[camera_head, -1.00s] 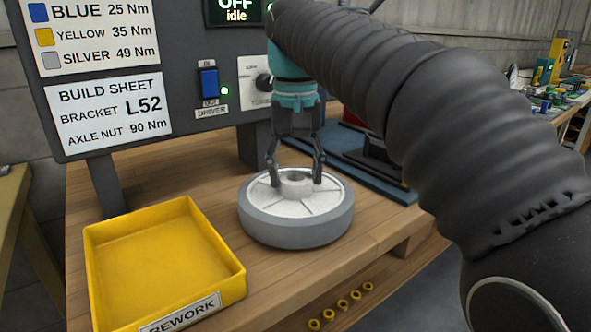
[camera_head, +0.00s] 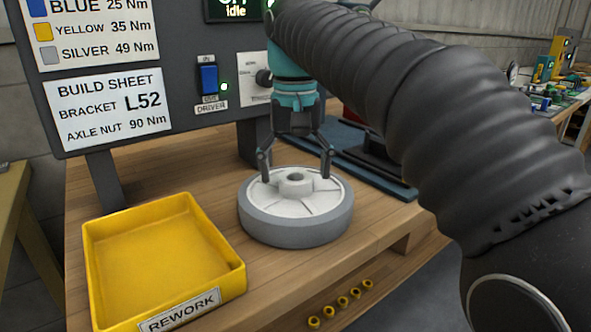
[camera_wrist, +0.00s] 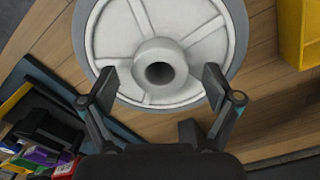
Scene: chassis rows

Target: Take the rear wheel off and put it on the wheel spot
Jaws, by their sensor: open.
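The wheel (camera_head: 296,222), with a grey tyre and a pale spoked hub, lies flat on the wooden bench top. Its raised hub boss has a dark centre hole. My gripper (camera_head: 297,166) is open just above the wheel, with one finger on each side of the boss and clear of it. In the wrist view the wheel (camera_wrist: 190,85) fills the upper middle, and the open fingers of my gripper (camera_wrist: 160,85) stand apart to either side of the hub. The wheel covers whatever marking may lie beneath it.
A yellow REWORK tray (camera_head: 165,255) stands left of the wheel. A dark panel (camera_head: 180,60) with signs and a blue switch (camera_head: 208,80) stands behind. Several yellow nuts (camera_head: 342,303) sit below the bench's front edge.

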